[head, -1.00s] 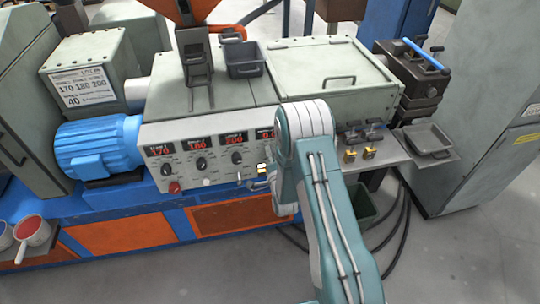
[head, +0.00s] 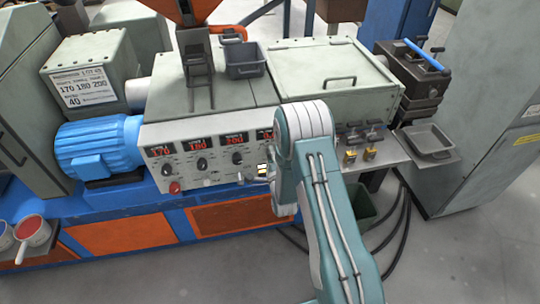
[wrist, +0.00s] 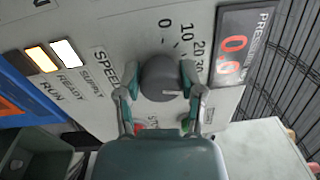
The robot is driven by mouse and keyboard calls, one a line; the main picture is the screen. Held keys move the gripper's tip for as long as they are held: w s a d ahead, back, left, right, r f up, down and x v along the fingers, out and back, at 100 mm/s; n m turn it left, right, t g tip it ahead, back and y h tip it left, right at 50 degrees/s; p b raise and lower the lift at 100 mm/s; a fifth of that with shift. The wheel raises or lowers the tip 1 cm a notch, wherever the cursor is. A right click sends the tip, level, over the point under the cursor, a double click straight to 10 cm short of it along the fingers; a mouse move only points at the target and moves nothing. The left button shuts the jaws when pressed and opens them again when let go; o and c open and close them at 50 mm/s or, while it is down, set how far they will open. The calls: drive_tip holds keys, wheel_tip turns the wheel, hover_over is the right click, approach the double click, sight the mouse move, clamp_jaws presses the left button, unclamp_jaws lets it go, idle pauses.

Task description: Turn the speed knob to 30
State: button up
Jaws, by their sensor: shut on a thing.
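The speed knob (wrist: 158,74) is a dark grey round knob on the pale panel in the wrist view, beside the label SPEED (wrist: 107,70) and a scale with 0, 10, 20 and 30. My gripper (wrist: 160,88) has one finger on each side of the knob and is shut on it. A short pale line shows on the knob's face, pointing roughly to the right in this view. Part of the scale is hidden by the right finger, so the exact reading is unclear. In the head view my arm hides the knob and the gripper.
A red pressure display (wrist: 232,45) reading 0.0 lies beside the scale. In the head view, the control panel (head: 215,176) has several red displays and black knobs. A grey tray (head: 428,140) stands right of my arm.

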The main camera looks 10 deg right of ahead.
drive_tip(key=shift+d+f, duration=0.15)
drive_tip(key=o, duration=1.1)
drive_tip(key=shift+o, duration=0.2)
drive_tip(key=s, duration=1.2)
drive_tip(key=shift+f, duration=0.25)
